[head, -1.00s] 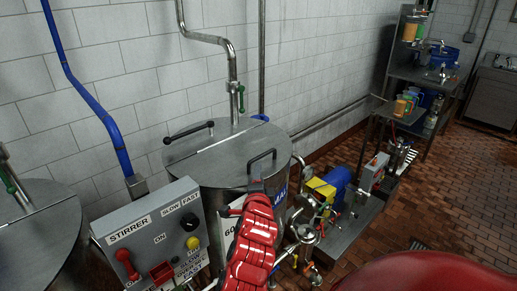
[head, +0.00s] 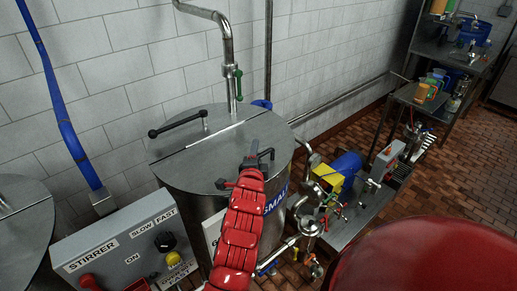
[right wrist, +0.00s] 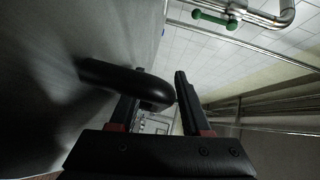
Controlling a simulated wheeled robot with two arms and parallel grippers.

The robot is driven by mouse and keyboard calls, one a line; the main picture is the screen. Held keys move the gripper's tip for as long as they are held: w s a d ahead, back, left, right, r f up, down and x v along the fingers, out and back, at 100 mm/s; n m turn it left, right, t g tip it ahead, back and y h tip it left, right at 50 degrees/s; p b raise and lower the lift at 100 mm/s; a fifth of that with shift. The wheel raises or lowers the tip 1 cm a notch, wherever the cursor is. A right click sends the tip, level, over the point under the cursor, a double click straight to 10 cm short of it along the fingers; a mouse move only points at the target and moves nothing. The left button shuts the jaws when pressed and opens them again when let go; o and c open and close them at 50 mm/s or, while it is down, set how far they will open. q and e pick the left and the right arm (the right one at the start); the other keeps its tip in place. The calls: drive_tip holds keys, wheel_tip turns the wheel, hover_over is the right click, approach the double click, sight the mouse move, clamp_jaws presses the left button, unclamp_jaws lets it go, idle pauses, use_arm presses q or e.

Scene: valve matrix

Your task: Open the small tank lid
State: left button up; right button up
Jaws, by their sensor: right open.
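The small tank (head: 188,205) is a steel drum with a blue SMALL label in the middle of the head view. Its flat metal lid (head: 195,172) lies closed, with a seam across the top. A black handle (head: 268,153) stands on the front part of the lid, partly hidden by my gripper. My right gripper (head: 250,163) is open at this handle, its red arm coming from below. In the right wrist view, the black handle (right wrist: 125,82) reaches in from the left and its rounded end lies between the open fingers (right wrist: 158,98); I cannot tell if they touch.
A grey stirrer control box (head: 128,250) stands front left of the tank. A green-handled pipe (head: 237,85) rises behind the lid, near a second black bar handle (head: 180,125). A blue pump (head: 346,164) and piping stand to the right. Another tank (head: 25,225) is far left.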

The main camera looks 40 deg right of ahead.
drive_tip(key=shift+s+a, duration=0.1)
drive_tip(key=shift+c, duration=0.8)
clamp_jaws()
idle(0.4)
